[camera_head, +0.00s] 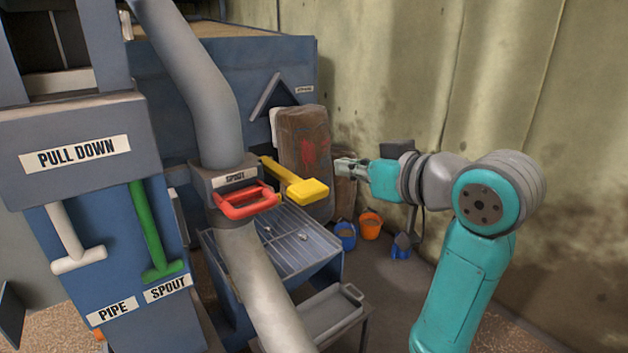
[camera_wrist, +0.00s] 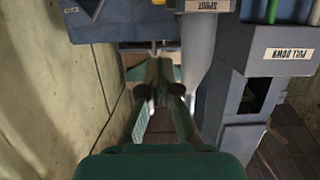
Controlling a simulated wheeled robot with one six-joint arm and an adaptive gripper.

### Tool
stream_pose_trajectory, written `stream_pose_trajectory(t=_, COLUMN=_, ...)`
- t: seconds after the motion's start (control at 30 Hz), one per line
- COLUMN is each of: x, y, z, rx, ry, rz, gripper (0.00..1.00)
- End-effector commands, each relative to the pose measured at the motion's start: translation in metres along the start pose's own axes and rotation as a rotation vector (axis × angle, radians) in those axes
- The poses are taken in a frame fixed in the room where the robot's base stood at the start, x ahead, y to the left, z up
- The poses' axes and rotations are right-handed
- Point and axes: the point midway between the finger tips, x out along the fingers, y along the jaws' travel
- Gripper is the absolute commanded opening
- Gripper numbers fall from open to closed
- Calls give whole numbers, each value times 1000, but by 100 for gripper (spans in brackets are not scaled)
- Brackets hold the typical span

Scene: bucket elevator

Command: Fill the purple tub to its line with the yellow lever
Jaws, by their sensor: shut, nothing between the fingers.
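The yellow lever (camera_head: 303,189) sticks out beside the spout, its wide handle toward the right over the slatted table. My gripper (camera_head: 345,168) is shut and empty, in the air to the right of the yellow lever and a little above it, apart from it in the picture. In the wrist view my gripper's fingers (camera_wrist: 162,90) point away from the camera with nothing held. I cannot make out a purple tub in either view. The grey pipe hides part of the area below the spout.
A red handle (camera_head: 247,201) sits on the spout, left of the yellow lever. White (camera_head: 78,250) and green (camera_head: 155,235) levers hang at left. Blue (camera_head: 346,236) and orange (camera_head: 370,226) buckets stand by the wall. A grey tray (camera_head: 330,313) lies below the slatted table (camera_head: 300,245).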

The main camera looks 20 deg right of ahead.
Motion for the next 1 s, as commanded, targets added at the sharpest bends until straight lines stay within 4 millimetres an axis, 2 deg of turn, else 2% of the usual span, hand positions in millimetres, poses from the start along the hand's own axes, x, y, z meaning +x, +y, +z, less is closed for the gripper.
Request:
stream_pose_trajectory(t=0.17, x=9, y=0, z=0, rx=2, ry=-1, rz=-3, gripper=0)
stream_pose_trajectory(t=0.27, x=23, y=-1, z=1, rx=1, ry=-3, rz=-3, gripper=0)
stream_pose_trajectory(t=0.7, x=104, y=-1, z=1, rx=1, ry=-2, rz=-3, gripper=0)
stream_pose_trajectory(t=0.8, x=105, y=0, z=17, rx=1, ry=-3, rz=-1, gripper=0)
stream_pose_trajectory(t=1.0, x=109, y=0, z=34, rx=1, ry=-1, rz=-1, gripper=0)
